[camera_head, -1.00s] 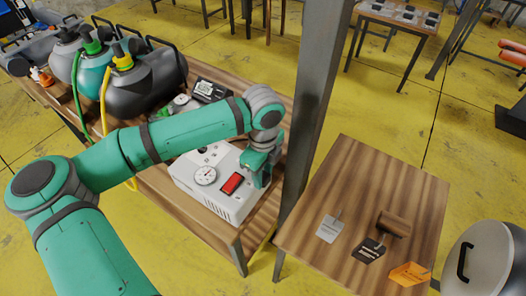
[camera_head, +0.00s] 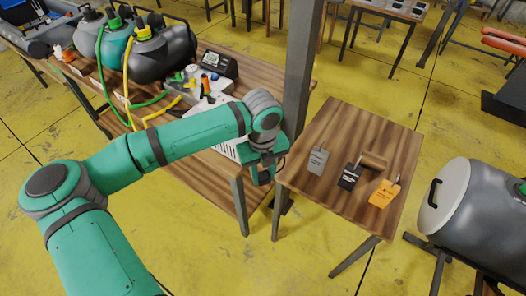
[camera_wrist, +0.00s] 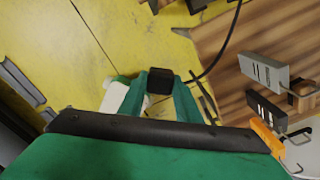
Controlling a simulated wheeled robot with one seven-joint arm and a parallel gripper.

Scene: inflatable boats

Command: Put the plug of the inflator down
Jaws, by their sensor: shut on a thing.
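My gripper (camera_head: 262,172) hangs by the front right corner of the workbench, beside the left edge of the small side table (camera_head: 335,135). In the wrist view my gripper (camera_wrist: 150,100) is shut on a small black piece, which I take for the plug (camera_wrist: 160,80). A thin black cable (camera_wrist: 222,55) runs from near it up and out of the picture. The plug is held in the air over the yellow floor. The inflator, a white box (camera_head: 229,151) on the workbench, is mostly hidden behind my arm.
The side table holds a grey tag (camera_head: 318,160), a black tag (camera_head: 349,177), an orange tag (camera_head: 383,193) and a wooden block (camera_head: 373,161). A steel post (camera_head: 301,70) stands close behind my gripper. A large grey tank (camera_head: 480,205) is at the right. The side table's front left is clear.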

